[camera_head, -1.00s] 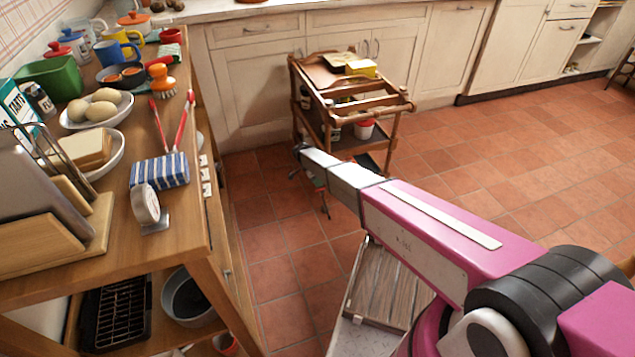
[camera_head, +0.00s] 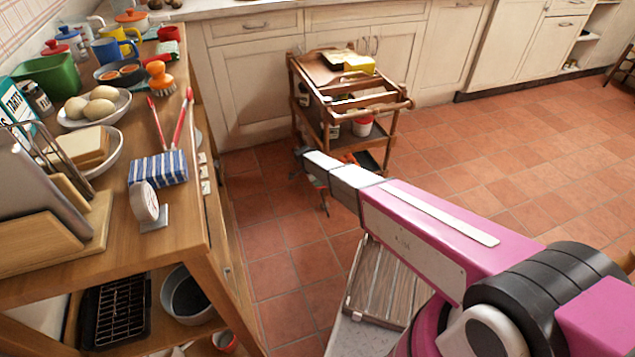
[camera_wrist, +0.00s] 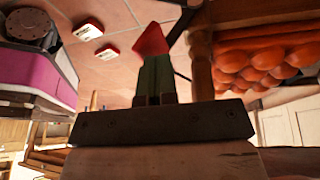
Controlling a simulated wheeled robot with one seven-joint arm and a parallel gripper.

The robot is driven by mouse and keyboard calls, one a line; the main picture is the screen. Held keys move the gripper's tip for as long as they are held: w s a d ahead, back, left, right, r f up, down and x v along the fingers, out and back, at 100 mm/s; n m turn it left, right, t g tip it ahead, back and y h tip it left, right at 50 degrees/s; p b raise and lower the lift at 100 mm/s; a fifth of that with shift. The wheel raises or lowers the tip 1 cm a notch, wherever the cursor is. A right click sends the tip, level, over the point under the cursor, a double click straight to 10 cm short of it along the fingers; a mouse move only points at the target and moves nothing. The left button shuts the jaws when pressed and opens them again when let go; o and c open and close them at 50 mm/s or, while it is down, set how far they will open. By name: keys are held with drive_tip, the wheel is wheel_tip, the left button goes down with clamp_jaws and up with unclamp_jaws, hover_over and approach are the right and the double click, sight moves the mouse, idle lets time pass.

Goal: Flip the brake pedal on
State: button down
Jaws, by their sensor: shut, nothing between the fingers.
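I cannot make out a brake pedal with certainty in either view. Two small red-and-white pieces, one (camera_wrist: 88,29) above the other (camera_wrist: 107,53), show left of my fingertips in the wrist view and apart from them. What they belong to is unclear.
A wooden leg (camera_wrist: 200,65) stands close right of my fingers, beside orange-red round things (camera_wrist: 262,60). A crowded wooden table (camera_head: 190,235) stands at the left in the head view. The tiled floor (camera_head: 500,160) at the right is open.

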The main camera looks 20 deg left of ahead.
drive_tip(key=shift+s+d+f, duration=0.4)
drive_tip(key=shift+s+d, duration=0.2)
drive_tip(key=shift+s, duration=0.05)
drive_tip(key=s+d+f+m+t+y, duration=0.1)
drive_tip(key=s+d+f+t+y, duration=0.2)
drive_tip(key=f, duration=0.4)
drive_tip(key=shift+s+d+t+y, duration=0.35)
drive_tip(key=shift+s+t+y, duration=0.15)
drive_tip(key=shift+s+t, duration=0.3)
drive_tip(key=shift+w+f, duration=0.1)
drive_tip(key=shift+f, duration=0.1)
drive_tip(key=shift+r, duration=0.1)
